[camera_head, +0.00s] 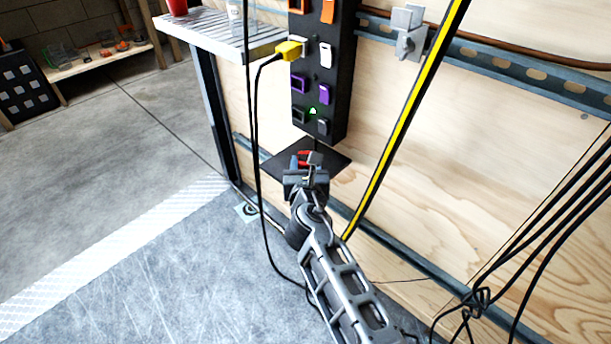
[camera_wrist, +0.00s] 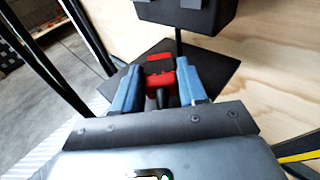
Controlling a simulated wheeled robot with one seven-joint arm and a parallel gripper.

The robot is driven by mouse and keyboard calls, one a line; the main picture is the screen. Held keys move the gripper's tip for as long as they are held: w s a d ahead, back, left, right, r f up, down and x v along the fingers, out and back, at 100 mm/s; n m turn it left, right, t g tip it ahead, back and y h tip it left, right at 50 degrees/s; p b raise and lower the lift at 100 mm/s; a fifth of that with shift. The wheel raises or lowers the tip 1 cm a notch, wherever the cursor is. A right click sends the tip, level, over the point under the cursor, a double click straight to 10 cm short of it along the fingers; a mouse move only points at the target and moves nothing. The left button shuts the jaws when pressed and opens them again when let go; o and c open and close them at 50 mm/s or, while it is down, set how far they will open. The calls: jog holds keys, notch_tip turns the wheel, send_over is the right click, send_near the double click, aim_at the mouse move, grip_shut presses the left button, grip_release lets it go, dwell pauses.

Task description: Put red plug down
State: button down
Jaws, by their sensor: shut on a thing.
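My gripper (camera_wrist: 160,90) is shut on the red plug (camera_wrist: 160,72); its two blue-grey fingers sit on either side of the plug. In the head view, my gripper (camera_head: 308,176) and a bit of the red plug (camera_head: 304,154) show in front of a dark square plate (camera_head: 334,161). The plate (camera_wrist: 218,68) also lies beyond and around the plug in the wrist view. I cannot tell whether the plug touches the plate.
A black socket panel (camera_head: 322,90) with coloured sockets and a green light stands on the plywood wall above the plate. A yellow plug (camera_head: 288,50) with a black cable hangs at its left. A yellow-black strip (camera_head: 400,125) and loose cables (camera_head: 560,240) are at right.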

jog(key=shift+f+b, duration=0.35)
jog(key=shift+f, duration=0.6)
jog(key=shift+f+b, duration=0.3)
jog(key=shift+f, duration=0.1)
jog(key=shift+f, duration=0.1)
jog(key=c, duration=0.6)
grip_release()
jog(key=shift+r+p, duration=0.35)
jog(key=shift+r, duration=0.15)
jog(key=p+v, duration=0.4)
jog(key=v, duration=0.8)
jog(key=shift+p, duration=0.35)
